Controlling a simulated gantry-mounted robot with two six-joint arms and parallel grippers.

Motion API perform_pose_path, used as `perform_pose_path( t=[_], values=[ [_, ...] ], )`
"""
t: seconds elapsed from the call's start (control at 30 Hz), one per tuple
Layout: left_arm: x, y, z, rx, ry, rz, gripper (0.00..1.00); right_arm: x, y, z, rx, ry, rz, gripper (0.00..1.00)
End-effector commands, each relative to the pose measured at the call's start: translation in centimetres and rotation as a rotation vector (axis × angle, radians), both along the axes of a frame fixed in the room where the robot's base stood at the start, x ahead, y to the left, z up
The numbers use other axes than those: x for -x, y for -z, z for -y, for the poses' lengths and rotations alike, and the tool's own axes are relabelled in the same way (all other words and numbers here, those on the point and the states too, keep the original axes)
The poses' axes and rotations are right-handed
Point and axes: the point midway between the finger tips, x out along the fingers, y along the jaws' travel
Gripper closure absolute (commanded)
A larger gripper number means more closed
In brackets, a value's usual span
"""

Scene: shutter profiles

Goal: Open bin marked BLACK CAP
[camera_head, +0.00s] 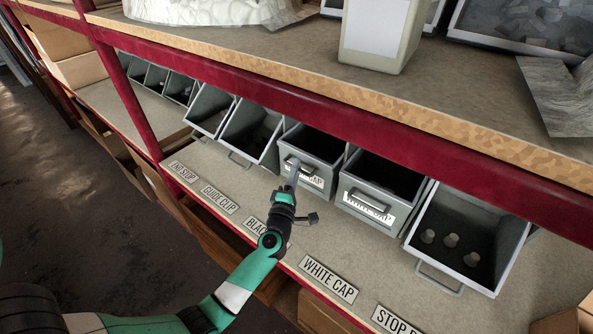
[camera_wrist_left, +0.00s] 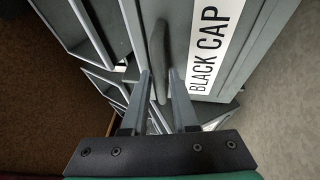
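The grey bin marked BLACK CAP (camera_head: 318,150) stands upright in the row, its front not tilted out. Its label is partly hidden by my gripper in the head view but reads in full in the left wrist view (camera_wrist_left: 208,45). My left gripper (camera_head: 293,165) is at the bin's front. In the left wrist view its two fingers (camera_wrist_left: 160,88) stand open on either side of the bin's handle (camera_wrist_left: 158,45). A gap shows between fingers and handle, though contact at the tips is hard to tell. My right gripper is not in view.
The WHITE CAP bin (camera_head: 380,190) stands upright to the right. A tilted-out bin with several pale pieces (camera_head: 465,235) is beyond it. Another tilted-out bin (camera_head: 252,132) adjoins on the left. A red shelf beam (camera_head: 330,112) runs above the row. Shelf plates, such as WHITE CAP (camera_head: 328,279), lie in front.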

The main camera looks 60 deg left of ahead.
Motion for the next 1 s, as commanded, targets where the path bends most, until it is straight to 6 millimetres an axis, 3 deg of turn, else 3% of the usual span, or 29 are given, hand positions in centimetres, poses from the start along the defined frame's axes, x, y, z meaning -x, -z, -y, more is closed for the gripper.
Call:
perform_pose_path(
  t=[0.33,0.5,1.0],
  values=[
    [-0.56,-0.22,-0.69,-0.001,0.000,-0.001,0.73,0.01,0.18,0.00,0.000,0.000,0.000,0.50],
    [-0.55,-0.22,-0.66,0.000,0.000,0.000,1.00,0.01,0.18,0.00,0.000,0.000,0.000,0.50],
    [-0.55,-0.22,-0.64,-0.001,0.000,0.001,1.00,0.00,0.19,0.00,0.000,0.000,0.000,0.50]
  ],
)
